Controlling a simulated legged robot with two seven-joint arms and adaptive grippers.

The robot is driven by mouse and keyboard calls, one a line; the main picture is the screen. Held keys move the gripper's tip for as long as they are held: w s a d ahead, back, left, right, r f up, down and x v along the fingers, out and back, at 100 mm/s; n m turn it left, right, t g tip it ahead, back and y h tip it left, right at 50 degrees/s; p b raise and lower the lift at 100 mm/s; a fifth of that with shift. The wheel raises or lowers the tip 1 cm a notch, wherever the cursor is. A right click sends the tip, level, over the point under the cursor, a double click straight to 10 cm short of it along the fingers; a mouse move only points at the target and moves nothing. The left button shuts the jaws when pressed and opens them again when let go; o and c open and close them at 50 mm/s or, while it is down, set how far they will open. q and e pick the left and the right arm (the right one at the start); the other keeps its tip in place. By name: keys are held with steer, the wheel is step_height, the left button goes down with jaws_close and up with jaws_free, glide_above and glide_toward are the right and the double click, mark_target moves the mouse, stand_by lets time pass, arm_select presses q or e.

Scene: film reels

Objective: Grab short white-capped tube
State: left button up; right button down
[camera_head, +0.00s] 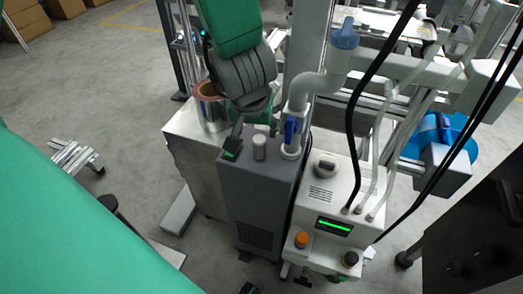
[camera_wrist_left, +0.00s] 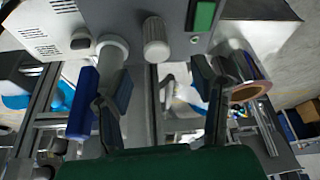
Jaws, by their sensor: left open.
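The short white-capped tube (camera_head: 259,147) stands upright on top of a dark grey cabinet (camera_head: 262,190). It also shows in the left wrist view (camera_wrist_left: 156,40), at the upper middle. My left gripper (camera_head: 256,124) reaches down from the top of the head view, just behind the tube. It is open and empty. In the left wrist view its two fingers (camera_wrist_left: 161,76) lie to either side of the tube's line, and the cap appears beyond the fingertips. I cannot tell the exact gap. My right gripper is not in view.
A white pipe with a blue handle (camera_head: 290,130) stands close to the right of the tube. A steel cylinder with a copper-coloured rim (camera_head: 209,90) stands to the left. A white machine (camera_head: 325,200) with hoses is on the right.

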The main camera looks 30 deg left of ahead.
mark_target(258, 138)
arm_select(q)
steer(key=b+x, duration=0.2)
steer(key=x, duration=0.2)
steer(key=shift+f, duration=0.2)
steer(key=b+x, duration=0.2)
steer(key=x, duration=0.1)
steer(key=b+x, duration=0.1)
steer(key=shift+d+f+b, duration=0.25)
steer(key=shift+f+b, duration=0.1)
steer(key=shift+w+a+f, duration=0.15)
steer(key=shift+f, duration=0.2)
steer(key=shift+r, duration=0.15)
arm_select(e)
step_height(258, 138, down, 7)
arm_select(q)
steer(key=shift+c, duration=0.3)
jaws_close()
